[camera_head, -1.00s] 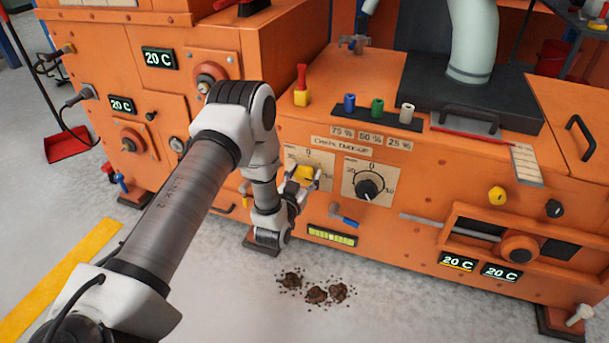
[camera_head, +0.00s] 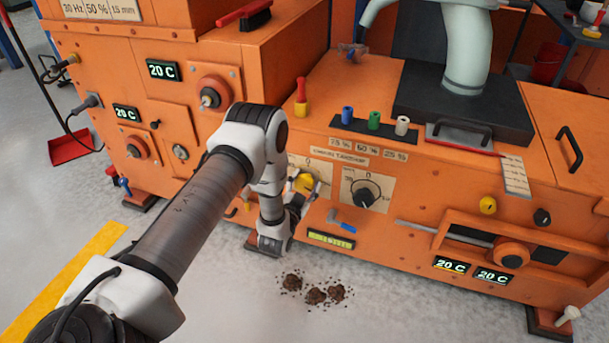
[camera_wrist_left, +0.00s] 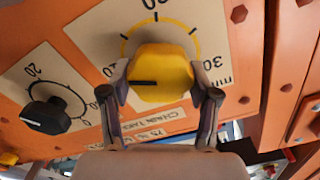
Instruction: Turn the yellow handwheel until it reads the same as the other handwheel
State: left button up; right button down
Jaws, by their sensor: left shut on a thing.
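The yellow handwheel (camera_head: 304,182) sits on a pale scale plate on the front of the orange machine. My left gripper (camera_head: 302,192) is shut on it, one finger on each side. In the left wrist view the yellow handwheel (camera_wrist_left: 160,74) shows a dark pointer line toward the picture's left; its scale has marks 10 and 30, part of it hidden by the wheel and fingers. The other handwheel (camera_head: 367,193), black, is to the right on its own plate. In the wrist view the black handwheel (camera_wrist_left: 46,115) has a white pointer line toward the picture's lower left. My right gripper is not in view.
A blue-handled lever (camera_head: 342,221) and a yellow-green gauge (camera_head: 331,239) are just below the handwheels. Blue, green and white plugs (camera_head: 374,120) stand on the ledge above. Brown clumps (camera_head: 315,295) lie on the floor in front.

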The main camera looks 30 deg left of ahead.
pick_arm(q)
jog(key=m+p, duration=0.3)
jog(key=shift+d+r, duration=0.1)
jog(key=shift+r, duration=0.1)
jog(key=shift+f+m+p, duration=0.25)
jog(key=shift+m+p, duration=0.7)
jog(key=shift+m, duration=0.75)
jog(key=o, duration=1.1)
jog(key=shift+o, duration=0.2)
jog(key=shift+f, duration=0.1)
jog(key=v, duration=1.2)
